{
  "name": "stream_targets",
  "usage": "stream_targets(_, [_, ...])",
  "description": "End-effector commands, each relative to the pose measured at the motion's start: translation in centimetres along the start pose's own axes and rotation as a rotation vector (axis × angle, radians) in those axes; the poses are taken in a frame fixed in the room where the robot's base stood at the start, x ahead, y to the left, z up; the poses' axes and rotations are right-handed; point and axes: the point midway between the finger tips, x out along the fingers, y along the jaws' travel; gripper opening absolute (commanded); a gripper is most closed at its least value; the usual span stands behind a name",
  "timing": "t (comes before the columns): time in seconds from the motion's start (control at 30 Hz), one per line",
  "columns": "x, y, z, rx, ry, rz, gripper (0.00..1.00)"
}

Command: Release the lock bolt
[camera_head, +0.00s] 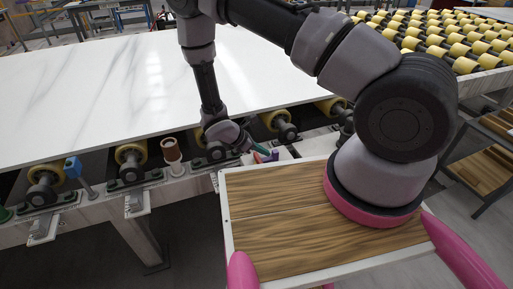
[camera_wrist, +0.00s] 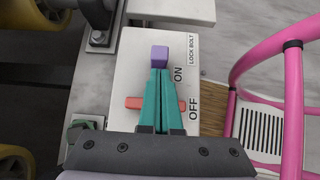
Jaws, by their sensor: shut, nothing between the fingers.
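The lock bolt panel (camera_wrist: 206,75) is a white plate lettered LOCK BOLT, with ON above OFF along its right side. A purple block (camera_wrist: 160,53) stands on it, a little above the ON lettering in the wrist view. An orange-red bar (camera_wrist: 133,102) lies across the panel, its middle hidden behind my fingers. My gripper (camera_wrist: 160,72) has teal fingers, shut and empty, with the tips just below the purple block. I cannot tell whether they touch it. In the head view my gripper (camera_head: 262,151) is beside the small purple and red parts (camera_head: 273,156) at the slab's edge.
A white marble slab (camera_head: 110,85) rests on yellow rollers (camera_head: 130,153) along a metal frame. A brown cylinder (camera_head: 171,150) and a blue-topped post (camera_head: 74,168) stand along the frame. Pink tubing (camera_wrist: 294,95) is close to the panel's right in the wrist view.

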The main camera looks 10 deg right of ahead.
Motion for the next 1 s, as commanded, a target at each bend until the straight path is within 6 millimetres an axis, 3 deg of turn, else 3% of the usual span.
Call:
stream_targets(0.13, [1.0, 0.0, 0.0, -0.001, -0.001, 0.000, 0.00])
stream_targets(0.5, [1.2, 0.0, 0.1, 0.000, 0.000, 0.000, 0.00])
stream_targets(0.8, [4.2, 0.0, 3.1, -0.001, -0.001, 0.000, 0.00])
stream_targets(1.0, [4.4, 0.0, 3.3, 0.000, -0.001, -0.001, 0.00])
